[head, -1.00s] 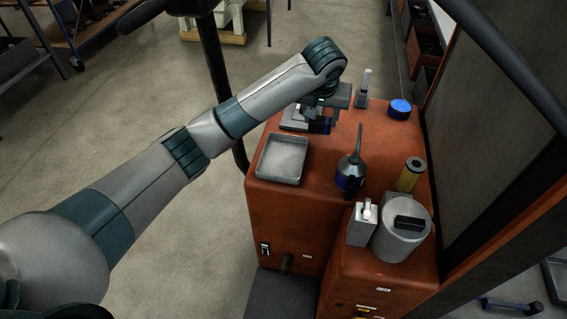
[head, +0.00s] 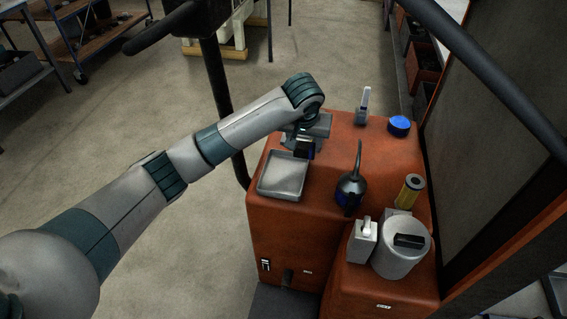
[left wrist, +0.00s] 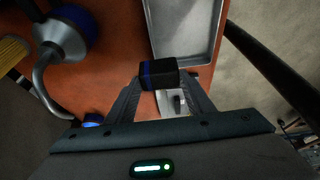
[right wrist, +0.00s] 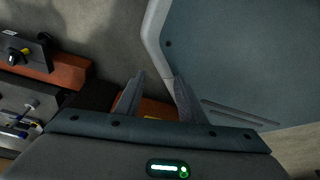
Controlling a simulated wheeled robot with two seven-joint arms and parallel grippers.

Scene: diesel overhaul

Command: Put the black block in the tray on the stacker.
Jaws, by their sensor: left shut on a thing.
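The black block (left wrist: 158,75) with a blue band is pinched between the fingers of my left gripper (left wrist: 161,82). In the head view the block (head: 304,149) shows as a small dark shape at the far edge of the tray. The tray (head: 282,177) is shallow, grey and empty, on the orange stacker (head: 334,208). In the left wrist view the tray (left wrist: 217,50) lies just beyond the block; I cannot tell the block's exact height. My right gripper (right wrist: 158,84) is open and empty, seen only in its wrist view.
A blue-based oil can (head: 351,186) stands right of the tray. A yellow filter (head: 411,190), a grey canister (head: 400,252), a white-grey container (head: 362,243), a blue cap (head: 400,125) and an upright grey tool (head: 363,106) also stand on the stacker.

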